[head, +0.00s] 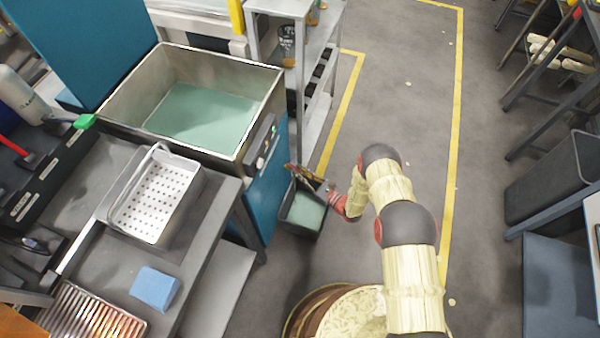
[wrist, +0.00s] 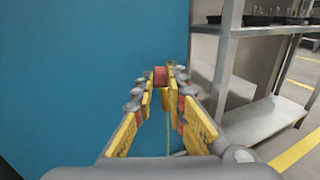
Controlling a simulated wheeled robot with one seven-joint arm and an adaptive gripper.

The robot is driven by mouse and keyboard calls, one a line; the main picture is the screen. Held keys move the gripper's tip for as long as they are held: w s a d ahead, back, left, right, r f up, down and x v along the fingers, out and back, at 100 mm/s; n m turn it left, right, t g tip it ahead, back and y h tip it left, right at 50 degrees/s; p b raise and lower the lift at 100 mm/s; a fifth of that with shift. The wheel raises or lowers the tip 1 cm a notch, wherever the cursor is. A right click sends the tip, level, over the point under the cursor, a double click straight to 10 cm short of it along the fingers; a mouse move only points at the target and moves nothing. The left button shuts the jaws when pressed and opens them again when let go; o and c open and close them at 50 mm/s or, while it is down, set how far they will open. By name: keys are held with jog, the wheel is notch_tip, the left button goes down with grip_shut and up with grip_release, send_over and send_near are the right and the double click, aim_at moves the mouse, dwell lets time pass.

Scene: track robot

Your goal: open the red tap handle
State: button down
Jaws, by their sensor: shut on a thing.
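The red tap handle (wrist: 160,74) shows as a small red piece between my fingertips in the wrist view, in front of a blue panel. My gripper (wrist: 161,82) has yellow finger plates and is shut on it. In the head view my gripper (head: 297,172) is at the blue side of the wash tank (head: 200,147), above a dark bin (head: 286,220). There the handle is hidden by the gripper. A thin pale green vertical line (wrist: 168,140) shows below the fingers; I cannot tell whether it is liquid. The tap's body is hidden.
The bin holds pale green liquid. A bench with a white perforated basket (head: 160,197) and a blue block (head: 155,288) is at left. A grey shelf unit (head: 312,100) stands just beyond the tank. The floor (head: 405,110) to the right is clear.

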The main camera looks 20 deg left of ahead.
jog(key=shift+w+d+n+g+y, duration=0.1)
jog(key=shift+w+n+g+y, duration=0.15)
jog(key=shift+n+g, duration=0.25)
jog(key=shift+w+d+n+g+y, duration=0.1)
jog(key=shift+n+g+y, duration=0.2)
jog(key=shift+g, duration=0.3)
jog(key=c, duration=1.9)
grip_release()
jog(key=shift+o, duration=0.5)
jog(key=v, duration=1.2)
